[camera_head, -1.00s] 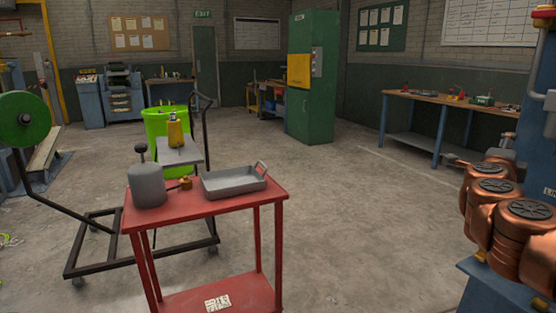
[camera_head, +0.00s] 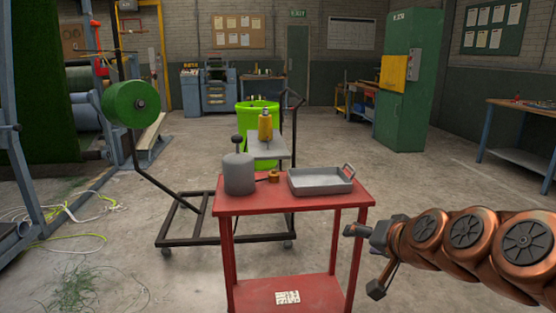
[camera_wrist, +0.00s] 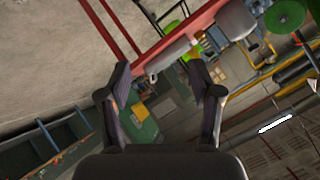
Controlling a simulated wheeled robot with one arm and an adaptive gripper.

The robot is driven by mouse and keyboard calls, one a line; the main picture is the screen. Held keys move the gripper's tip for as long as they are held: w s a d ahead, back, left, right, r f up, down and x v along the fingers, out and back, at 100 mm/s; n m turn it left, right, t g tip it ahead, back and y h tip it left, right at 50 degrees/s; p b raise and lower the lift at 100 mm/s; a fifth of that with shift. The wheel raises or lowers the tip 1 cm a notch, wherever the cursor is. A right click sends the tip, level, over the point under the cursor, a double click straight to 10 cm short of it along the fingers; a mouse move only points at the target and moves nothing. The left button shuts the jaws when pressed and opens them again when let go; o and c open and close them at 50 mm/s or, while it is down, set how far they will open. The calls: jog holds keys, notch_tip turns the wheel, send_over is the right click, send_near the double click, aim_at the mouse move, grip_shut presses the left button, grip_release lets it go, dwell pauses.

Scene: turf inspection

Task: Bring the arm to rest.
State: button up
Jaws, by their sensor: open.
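My gripper (camera_head: 362,259) is at the end of my copper-coloured arm, which reaches in from the right edge of the head view. It is in front of and to the right of the red cart (camera_head: 300,200), apart from it. In the wrist view my gripper (camera_wrist: 160,88) shows its two dark fingers spread wide with nothing between them. The wrist picture is tilted, with the red cart (camera_wrist: 180,32) seen beyond the fingers near the top.
On the cart are a grey tray (camera_head: 322,182), a grey weight (camera_head: 239,175) and a small brass piece (camera_head: 274,177). Behind stand a lime bin (camera_head: 256,115) and a green reel (camera_head: 130,103). Cables (camera_head: 70,225) lie at left. Floor right of the cart is clear.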

jog(key=s+a+f+n+g, duration=0.2)
jog(key=s+a+f+g, duration=0.2)
jog(key=s+f, duration=0.3)
jog(key=s+d+f+n+g+h, duration=0.2)
jog(key=s+f+g, duration=0.25)
jog(key=s, duration=0.65)
jog(key=s+d+f+n+g+h, duration=0.1)
jog(key=s+f+g, duration=0.35)
jog(key=s, duration=0.65)
notch_tip(320, 180, up, 24)
jog(key=s+p, duration=0.2)
jog(key=p, duration=2)
jog(key=shift+s+d+p, duration=0.2)
jog(key=shift+p, duration=0.1)
jog(key=shift+c, duration=0.2)
